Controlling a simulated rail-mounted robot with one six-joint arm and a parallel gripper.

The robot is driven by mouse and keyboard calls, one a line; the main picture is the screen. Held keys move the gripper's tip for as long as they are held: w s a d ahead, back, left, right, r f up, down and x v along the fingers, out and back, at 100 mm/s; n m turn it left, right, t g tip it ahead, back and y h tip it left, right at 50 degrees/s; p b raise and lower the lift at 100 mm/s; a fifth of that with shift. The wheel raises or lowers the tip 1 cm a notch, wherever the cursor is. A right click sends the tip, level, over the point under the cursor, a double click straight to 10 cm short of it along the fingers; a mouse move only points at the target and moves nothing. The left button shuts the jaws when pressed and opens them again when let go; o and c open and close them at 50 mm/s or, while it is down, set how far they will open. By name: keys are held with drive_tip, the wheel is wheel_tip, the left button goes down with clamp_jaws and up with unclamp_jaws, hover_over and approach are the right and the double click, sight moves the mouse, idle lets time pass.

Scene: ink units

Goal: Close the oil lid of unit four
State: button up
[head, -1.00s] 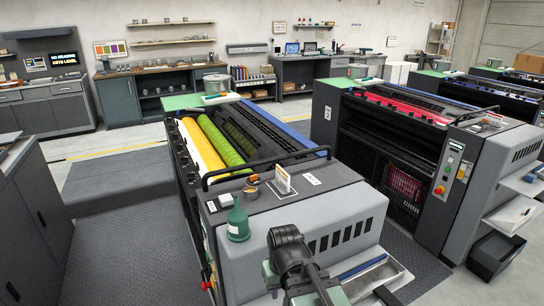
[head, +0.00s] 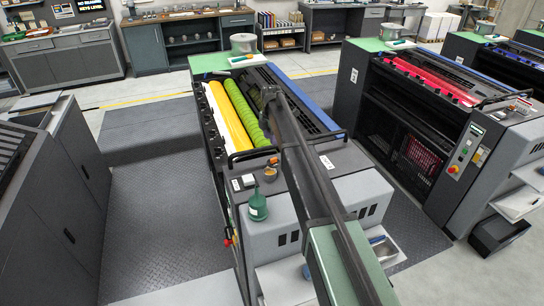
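The near ink unit (head: 365,190) has a grey housing with yellow and green rollers behind it. On its top sits a small brass-coloured oil port (head: 270,175), with a small orange-brown piece, apparently its lid (head: 273,161), raised at its back edge. The lid's exact angle is too small to tell. A white label (head: 327,162) lies on the top, its text unreadable. A green oil can (head: 258,206) stands at the front left of the housing. My arm crosses over the unit just right of the port. I cannot make out my gripper.
A black handrail (head: 250,153) runs across the unit's top behind the port. A second unit with red rollers (head: 425,78) stands right, and a dark cabinet (head: 50,190) left. The plated floor (head: 160,215) between cabinet and unit is clear.

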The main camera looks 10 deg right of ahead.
sight(272, 159)
wheel_tip(272, 159, down, 11)
drive_tip(key=b, duration=1.1)
drive_tip(key=shift+s, duration=0.15)
drive_tip(key=shift+r, duration=0.15)
clamp_jaws()
